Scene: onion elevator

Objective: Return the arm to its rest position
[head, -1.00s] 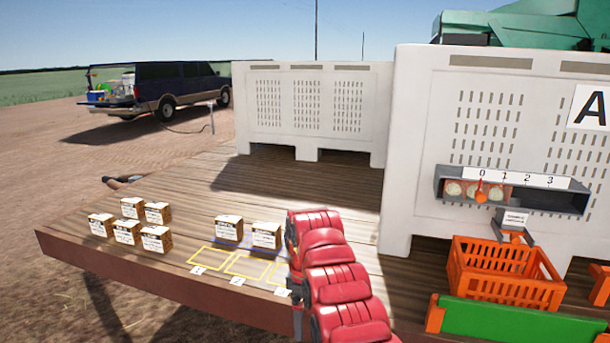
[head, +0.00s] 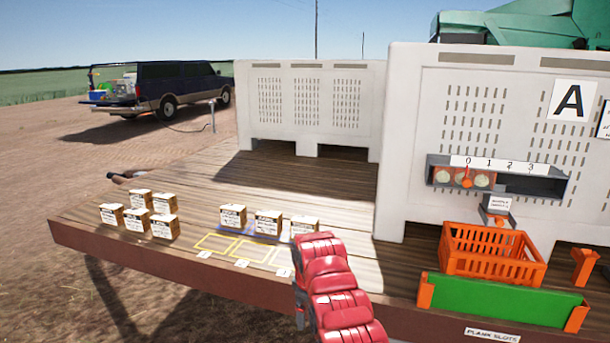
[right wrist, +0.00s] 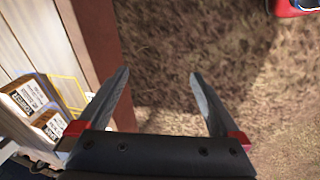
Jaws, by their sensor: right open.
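My right arm (head: 335,285) is red and segmented and reaches up from the bottom of the head view, in front of the wooden deck's front edge. The deck edge and some small labelled boxes (right wrist: 35,105) lie to the left of the fingers. My left gripper does not show.
The wooden deck (head: 330,180) holds several labelled boxes (head: 165,227) and yellow outlines (head: 250,250). White bins (head: 310,75) stand behind. An orange crate (head: 493,268), a green plank (head: 500,302) and a numbered rack (head: 525,187) are at right. The deck's middle is clear.

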